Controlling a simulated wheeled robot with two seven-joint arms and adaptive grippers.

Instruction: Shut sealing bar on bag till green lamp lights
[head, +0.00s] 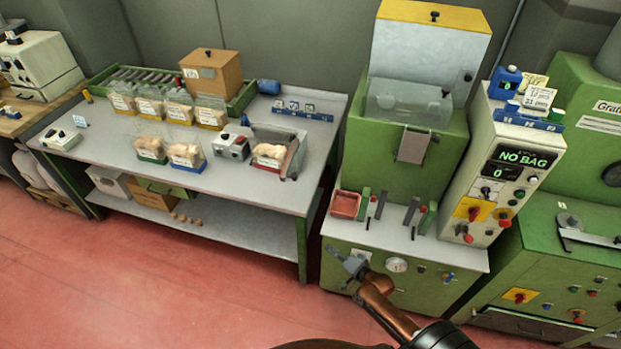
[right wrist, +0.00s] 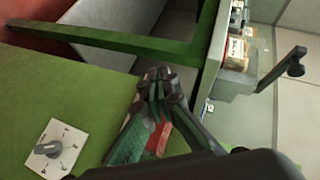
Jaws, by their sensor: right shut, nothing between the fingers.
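The sealer (head: 293,160) stands at the right end of the grey table, and its dark sealing bar looks raised. A clear bag of pale corks (head: 268,155) lies at it on a red base. The bag also shows in the right wrist view (right wrist: 236,48), with a dark bar (right wrist: 280,68) ending in a knob beside it. A small pale box (head: 231,147) with a red part stands left of the bag; I see no lit green lamp. My right gripper (head: 337,256) is shut and empty, low before the green machine, apart from the sealer. My left gripper is not in view.
Several filled bags (head: 150,108) stand on the grey table (head: 100,150). The green machine (head: 370,235) is close to my right gripper, with a red tray (head: 345,204) on its ledge. A display (head: 523,158) reads NO BAG. The red floor in front is clear.

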